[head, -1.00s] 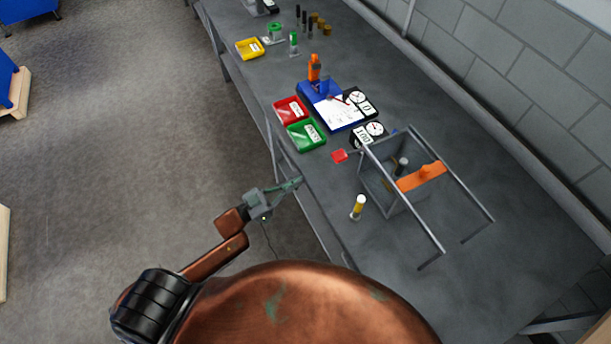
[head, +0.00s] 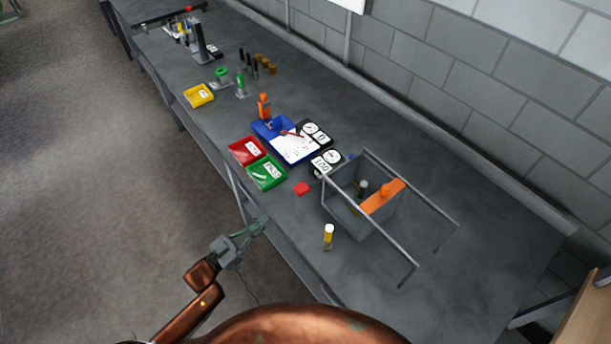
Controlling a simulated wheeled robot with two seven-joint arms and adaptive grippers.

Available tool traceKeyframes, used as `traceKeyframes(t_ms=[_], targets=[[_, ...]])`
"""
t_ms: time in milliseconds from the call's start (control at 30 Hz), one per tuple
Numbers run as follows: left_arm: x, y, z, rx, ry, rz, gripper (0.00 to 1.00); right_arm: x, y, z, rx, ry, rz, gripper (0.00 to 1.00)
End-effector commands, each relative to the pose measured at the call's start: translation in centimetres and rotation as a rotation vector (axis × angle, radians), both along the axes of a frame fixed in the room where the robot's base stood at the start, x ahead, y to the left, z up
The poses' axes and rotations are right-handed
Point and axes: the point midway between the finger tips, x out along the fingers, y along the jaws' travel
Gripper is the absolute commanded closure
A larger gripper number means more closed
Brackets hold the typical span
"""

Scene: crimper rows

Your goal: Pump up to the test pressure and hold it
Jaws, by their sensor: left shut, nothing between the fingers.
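Two round dial gauges stand on the bench: an upper gauge (head: 309,128) beside the blue tray (head: 262,131), and a lower gauge (head: 331,157) marked OUT or similar. An orange upright item (head: 264,106), possibly the pump, stands at the back of the blue tray. A grey open tank (head: 343,209) with metal rails and an orange lever or clamp (head: 382,198) stands to the right; a dark upright part shows inside it. My left gripper (head: 250,232) is shut and empty, off the bench's front edge, left of the tank and apart from everything. My right gripper is not in view.
A red tray (head: 237,152) and a green tray (head: 255,182) lie near the front edge. A yellow tray (head: 190,97) is farther back. The bench's right part is clear.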

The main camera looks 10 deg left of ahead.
Motion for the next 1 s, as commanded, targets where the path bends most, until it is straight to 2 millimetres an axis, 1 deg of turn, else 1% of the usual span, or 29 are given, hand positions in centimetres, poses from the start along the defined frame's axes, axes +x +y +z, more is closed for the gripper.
traceKeyframes(t_ms=[767, 867, 967, 1000], targets=[[0.0, 0.0, 0.1, 0.001, 0.001, 0.000, 1.00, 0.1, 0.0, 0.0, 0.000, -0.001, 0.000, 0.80], [0.1, -0.2, 0.7, 0.008, 0.007, -0.004, 1.00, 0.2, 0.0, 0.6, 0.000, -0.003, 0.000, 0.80], [0.4, -0.6, 2.0, 0.030, 0.033, -0.016, 1.00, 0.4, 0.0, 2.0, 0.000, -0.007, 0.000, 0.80], [0.6, -0.9, 2.8, 0.041, 0.046, -0.023, 1.00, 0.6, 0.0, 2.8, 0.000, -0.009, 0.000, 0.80]])
